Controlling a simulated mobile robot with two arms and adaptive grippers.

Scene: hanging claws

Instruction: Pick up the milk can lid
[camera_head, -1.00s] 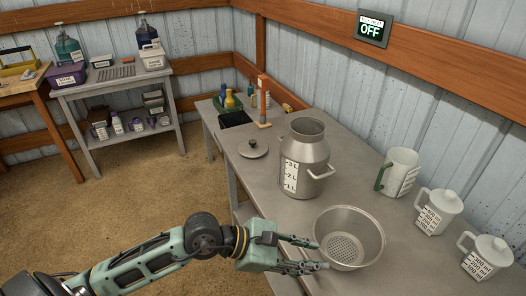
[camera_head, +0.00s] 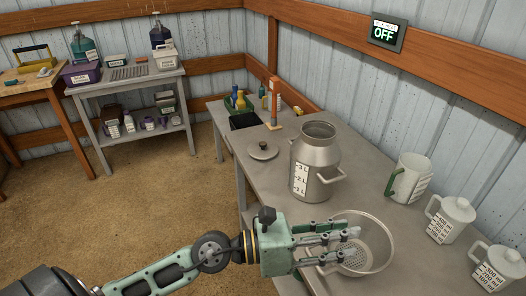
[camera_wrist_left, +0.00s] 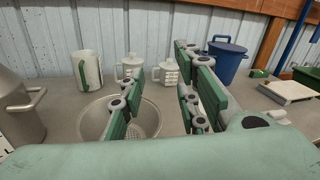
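The milk can lid (camera_head: 263,151), a round grey disc with a dark knob, lies flat on the grey metal table, left of the milk can (camera_head: 313,172). The can stands upright and open-topped, with side handles and a litre scale. My left gripper (camera_head: 345,246) is in front of the can, over or beside the strainer bowl, well apart from the lid. In the left wrist view its fingers (camera_wrist_left: 160,102) are spread with nothing between them. The lid does not show there. My right gripper is in neither view.
A metal strainer bowl (camera_head: 377,240) stands at the table's near edge. White measuring jugs (camera_head: 409,178) line the wall side. A dark bin and bottles (camera_head: 240,103) stand at the table's far end. A blue bucket (camera_wrist_left: 227,62) shows in the wrist view. Bare table surrounds the lid.

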